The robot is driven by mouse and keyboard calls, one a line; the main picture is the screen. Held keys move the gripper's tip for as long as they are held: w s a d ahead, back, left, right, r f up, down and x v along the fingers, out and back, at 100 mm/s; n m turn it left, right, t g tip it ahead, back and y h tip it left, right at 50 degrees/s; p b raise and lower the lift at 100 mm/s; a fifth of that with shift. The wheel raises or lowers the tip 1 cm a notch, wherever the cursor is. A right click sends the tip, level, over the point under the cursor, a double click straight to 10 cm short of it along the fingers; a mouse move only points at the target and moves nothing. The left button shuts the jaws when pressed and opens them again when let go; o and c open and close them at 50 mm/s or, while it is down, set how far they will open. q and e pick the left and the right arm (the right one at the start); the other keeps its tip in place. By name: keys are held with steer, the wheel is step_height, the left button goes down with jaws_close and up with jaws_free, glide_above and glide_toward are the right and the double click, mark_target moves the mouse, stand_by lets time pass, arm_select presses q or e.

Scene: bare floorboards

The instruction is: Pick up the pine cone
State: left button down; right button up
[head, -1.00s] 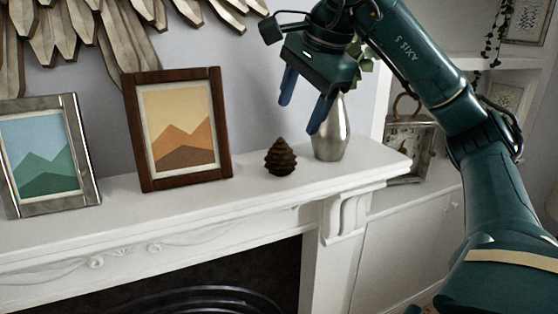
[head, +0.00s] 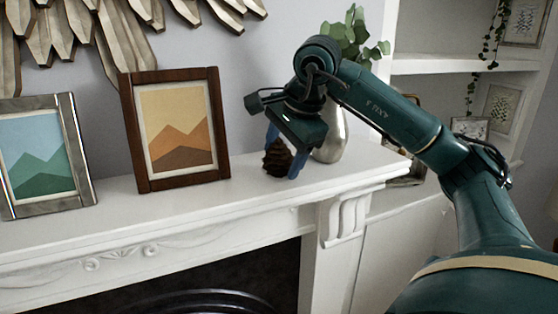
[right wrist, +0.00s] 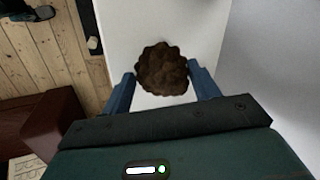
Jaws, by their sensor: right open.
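The dark brown pine cone (head: 277,158) stands upright on the white mantel shelf (head: 110,222), between the brown picture frame and the silver vase. My right gripper (head: 283,160) is low over it, with its blue fingers on either side of the cone. In the right wrist view the cone (right wrist: 162,70) sits between the open fingertips (right wrist: 163,80), close to both; I cannot tell whether either touches it. The gripper hides part of the cone in the head view. My left gripper is not in view.
A brown-framed mountain picture (head: 130,130) and a silver-framed one (head: 78,150) stand left of the cone. A silver vase (head: 333,138) with green leaves stands close on the right, partly behind my arm. The shelf front is clear.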

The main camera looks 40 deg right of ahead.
mark_target(283, 147)
steer(key=shift+w+f, duration=0.1)
steer(key=shift+f, duration=0.15)
steer(key=c, duration=0.7)
steer(key=shift+c, duration=0.2)
step_height(283, 147, up, 10)
steer(key=shift+r+p, duration=0.1)
steer(key=shift+p, duration=0.3)
